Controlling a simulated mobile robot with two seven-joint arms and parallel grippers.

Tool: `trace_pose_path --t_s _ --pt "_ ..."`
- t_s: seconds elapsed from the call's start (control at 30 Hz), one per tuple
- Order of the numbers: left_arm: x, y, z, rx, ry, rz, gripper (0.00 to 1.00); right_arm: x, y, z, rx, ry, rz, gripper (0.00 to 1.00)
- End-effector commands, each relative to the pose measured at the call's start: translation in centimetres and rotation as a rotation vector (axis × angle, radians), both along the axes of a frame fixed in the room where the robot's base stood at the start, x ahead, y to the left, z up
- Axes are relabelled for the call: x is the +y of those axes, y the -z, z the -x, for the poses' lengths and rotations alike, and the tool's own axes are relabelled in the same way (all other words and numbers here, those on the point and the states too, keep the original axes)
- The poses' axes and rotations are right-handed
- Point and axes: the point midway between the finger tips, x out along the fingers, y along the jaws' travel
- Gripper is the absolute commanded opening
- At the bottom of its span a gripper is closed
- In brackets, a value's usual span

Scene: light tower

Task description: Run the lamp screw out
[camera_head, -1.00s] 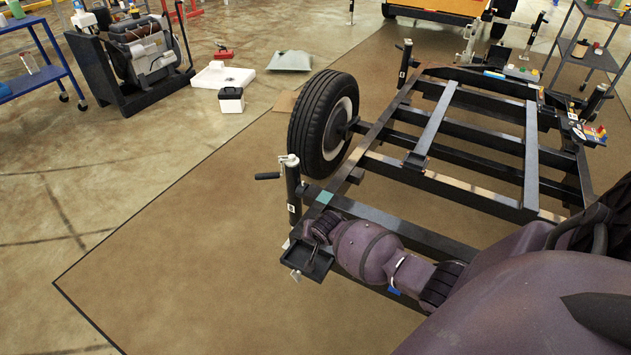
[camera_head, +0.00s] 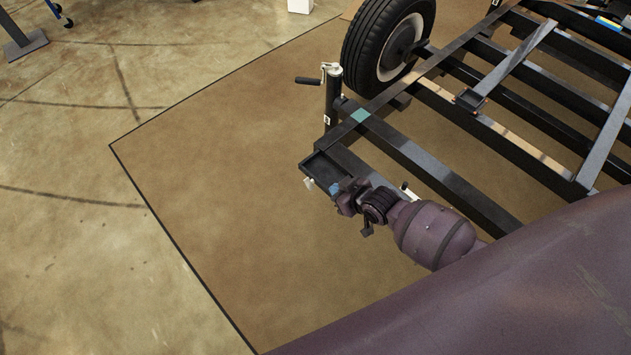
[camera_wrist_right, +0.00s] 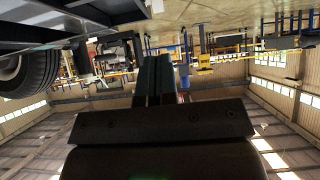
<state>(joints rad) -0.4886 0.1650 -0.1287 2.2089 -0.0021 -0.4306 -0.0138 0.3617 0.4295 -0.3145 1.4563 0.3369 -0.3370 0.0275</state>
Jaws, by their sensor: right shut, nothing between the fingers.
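A black trailer frame (camera_head: 440,185) fills the upper right of the head view. At its near corner is a shallow black tray-like bracket (camera_head: 322,166), with a small pale piece (camera_head: 309,183) at its outer edge. I cannot make out the lamp screw or a lamp for certain. My right gripper (camera_head: 346,196) is just beside the bracket's near right side; contact cannot be told. In the right wrist view its dark fingers (camera_wrist_right: 154,66) are together and empty, with the frame (camera_wrist_right: 70,22) above them to the left. My left gripper is not in view.
A jack post with a crank handle (camera_head: 331,92) stands at the frame corner, close to the bracket. A tyre (camera_head: 388,45) is behind it. My right arm covers the lower right. The brown floor mat (camera_head: 230,150) to the left is clear.

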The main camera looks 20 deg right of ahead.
Motion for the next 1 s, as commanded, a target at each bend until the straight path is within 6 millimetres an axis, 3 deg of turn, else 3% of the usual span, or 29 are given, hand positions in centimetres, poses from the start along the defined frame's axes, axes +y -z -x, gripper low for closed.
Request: trace_pose_path --t_s 0.63,1.0 --pt "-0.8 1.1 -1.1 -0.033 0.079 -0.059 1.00 2.7 7.2 -7.1 0.013 0.004 -0.002 0.00" --pt "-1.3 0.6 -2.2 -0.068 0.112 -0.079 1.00 3.5 8.6 -9.6 0.006 0.003 0.000 0.00"
